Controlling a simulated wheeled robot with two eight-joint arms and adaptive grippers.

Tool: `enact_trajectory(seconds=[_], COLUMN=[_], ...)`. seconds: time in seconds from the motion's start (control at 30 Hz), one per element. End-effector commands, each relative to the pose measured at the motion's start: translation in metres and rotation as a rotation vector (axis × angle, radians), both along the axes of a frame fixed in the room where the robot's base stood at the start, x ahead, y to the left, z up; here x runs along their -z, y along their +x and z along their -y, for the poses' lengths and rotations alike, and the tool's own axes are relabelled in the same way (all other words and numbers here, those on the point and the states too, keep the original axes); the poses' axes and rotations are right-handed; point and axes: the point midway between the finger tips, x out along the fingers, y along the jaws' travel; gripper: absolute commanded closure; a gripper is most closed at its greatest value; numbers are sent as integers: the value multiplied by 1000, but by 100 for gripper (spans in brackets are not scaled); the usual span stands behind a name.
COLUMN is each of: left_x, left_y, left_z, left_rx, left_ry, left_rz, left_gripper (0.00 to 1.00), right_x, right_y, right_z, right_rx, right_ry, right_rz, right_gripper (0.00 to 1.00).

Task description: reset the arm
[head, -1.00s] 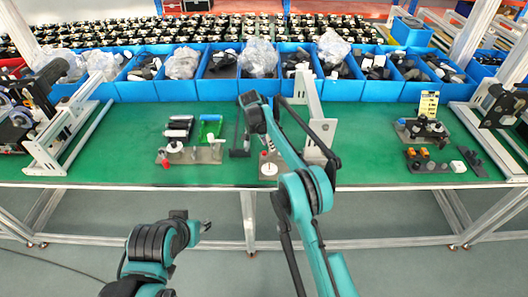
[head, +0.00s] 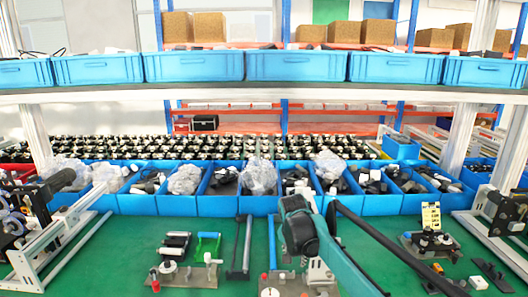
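My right arm comes in from the lower right, over the green workbench (head: 120,262). Its teal and black end, with my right gripper (head: 299,234), is in front of the row of blue bins. The fingertips cannot be made out, so whether it is open or shut does not show. No held object can be seen. My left arm and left gripper are out of view.
Blue bins (head: 178,205) with bagged and black parts line the bench's back edge. A green part (head: 207,246) and small fixtures stand left of my arm. A yellow-topped fixture (head: 431,216) stands right. A shelf with blue crates (head: 194,67) crosses above.

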Motion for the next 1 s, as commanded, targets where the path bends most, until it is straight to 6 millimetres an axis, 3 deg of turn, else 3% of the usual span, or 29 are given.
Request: enact_trajectory(seconds=[0.03,0.13,0.3,0.47,0.6,0.8,1.0], left_x=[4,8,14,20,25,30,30], left_y=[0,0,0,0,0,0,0], left_z=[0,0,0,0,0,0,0], left_rx=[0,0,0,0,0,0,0], left_ry=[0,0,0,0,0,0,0], left_rz=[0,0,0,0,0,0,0], left_gripper=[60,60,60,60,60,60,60], right_x=[-7,-18,-21,-6,21,58,72], right_y=[-22,-61,-133,-200,-254,-302,-316], right_z=[10,25,47,62,71,78,79], right_rx=[-32,-105,-226,-335,-422,-508,-537], right_ry=[-1,-6,-26,-56,-91,-136,-154], right_rz=[12,40,92,145,192,241,258], right_gripper=[67,67,67,67,67,67,67])
